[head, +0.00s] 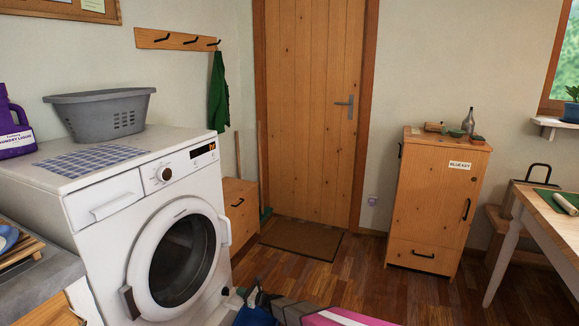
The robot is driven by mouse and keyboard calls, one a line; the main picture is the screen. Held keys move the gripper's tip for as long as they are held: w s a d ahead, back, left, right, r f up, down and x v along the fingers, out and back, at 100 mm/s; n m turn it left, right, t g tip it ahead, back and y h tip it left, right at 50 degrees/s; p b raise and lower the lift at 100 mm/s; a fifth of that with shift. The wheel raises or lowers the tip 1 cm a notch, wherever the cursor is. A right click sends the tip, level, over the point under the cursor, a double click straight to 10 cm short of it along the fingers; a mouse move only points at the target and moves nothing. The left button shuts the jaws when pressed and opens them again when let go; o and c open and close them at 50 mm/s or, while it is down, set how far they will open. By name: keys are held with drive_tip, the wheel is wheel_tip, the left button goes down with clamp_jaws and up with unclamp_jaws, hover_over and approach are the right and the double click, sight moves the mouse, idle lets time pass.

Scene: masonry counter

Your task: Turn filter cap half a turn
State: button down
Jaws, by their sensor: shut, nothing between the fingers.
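The white washing machine (95,205) stands at the left, its round door (180,260) shut. My gripper (247,293) is at the bottom middle, beside the machine's lower right corner, close to that part. It is shut and holds nothing. I cannot tell whether it touches the machine. The lowest part of the machine's front is cut off by the frame.
A grey basket (103,115), a checked cloth (92,160) and a purple laundry bottle (12,125) are on the machine. A low wooden cabinet (240,208) stands behind it. A wooden cupboard (430,195) and table (530,220) are right. The middle floor (325,275) is clear.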

sight(223, 284)
drive_tip(key=x, duration=0.4)
drive_tip(key=shift+w+a, duration=0.25)
drive_tip(key=shift+a, duration=0.05)
drive_tip(key=shift+x, duration=0.75)
drive_tip(key=shift+w+a, duration=0.1)
drive_tip(key=shift+w+a+f, duration=0.1)
drive_tip(key=shift+w+a, duration=0.15)
drive_tip(key=shift+s+a, duration=0.1)
drive_tip(key=shift+s, duration=0.1)
drive_tip(key=shift+r, duration=0.35)
drive_tip(key=shift+s+v, duration=0.15)
drive_tip(key=shift+v, duration=1.45)
drive_tip(key=shift+s+v, duration=0.1)
drive_tip(key=shift+v, duration=1.55)
drive_tip(key=shift+s+r, duration=0.1)
